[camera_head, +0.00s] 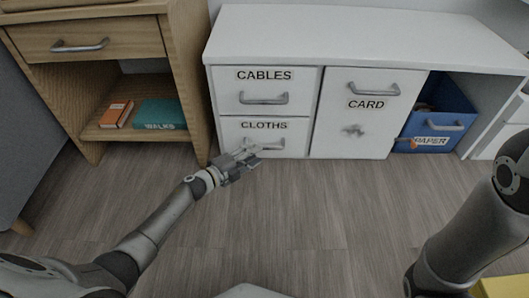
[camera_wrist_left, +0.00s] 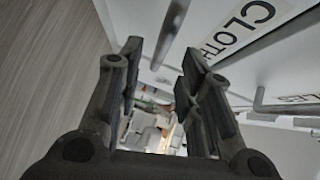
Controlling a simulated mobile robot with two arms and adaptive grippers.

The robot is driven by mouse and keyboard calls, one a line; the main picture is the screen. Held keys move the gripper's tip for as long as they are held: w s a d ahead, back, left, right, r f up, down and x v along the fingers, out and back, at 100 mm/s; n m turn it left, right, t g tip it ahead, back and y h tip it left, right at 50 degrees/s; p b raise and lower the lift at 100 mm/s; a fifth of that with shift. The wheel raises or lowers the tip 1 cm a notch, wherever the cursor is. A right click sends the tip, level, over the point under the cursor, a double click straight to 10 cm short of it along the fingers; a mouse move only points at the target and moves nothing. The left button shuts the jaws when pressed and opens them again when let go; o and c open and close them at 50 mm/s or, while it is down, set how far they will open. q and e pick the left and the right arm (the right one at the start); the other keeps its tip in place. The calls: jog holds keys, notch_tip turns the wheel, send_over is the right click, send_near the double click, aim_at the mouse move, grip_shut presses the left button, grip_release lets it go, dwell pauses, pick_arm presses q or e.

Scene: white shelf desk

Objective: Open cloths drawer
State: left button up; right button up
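The white cloths drawer (camera_head: 231,137), labelled CLOTHS, is at the lower left of the white desk and looks shut. Its metal bar handle (camera_head: 274,146) is partly hidden by my left gripper (camera_head: 249,158). In the left wrist view my left gripper (camera_wrist_left: 162,62) has its fingers apart, and the drawer's handle (camera_wrist_left: 172,32) shows between the fingertips. I cannot tell whether they touch it. The CLOTHS label (camera_wrist_left: 243,25) shows at the upper right there. My right arm stands at the right of the head view; its gripper is outside the picture.
The cables drawer (camera_head: 301,82) is directly above, with its own protruding handle (camera_head: 264,98). The card door (camera_head: 340,130) and a blue paper bin (camera_head: 429,139) are to the right. A wooden cabinet (camera_head: 186,70) stands close on the left. The floor (camera_head: 300,220) in front is clear.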

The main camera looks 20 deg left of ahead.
aim_at(264, 148)
pick_arm(q)
jog(key=shift+b+x, duration=1.3)
jog(key=shift+x, duration=1.6)
jog(key=shift+a, duration=0.1)
jog(key=shift+c, duration=0.3)
grip_shut()
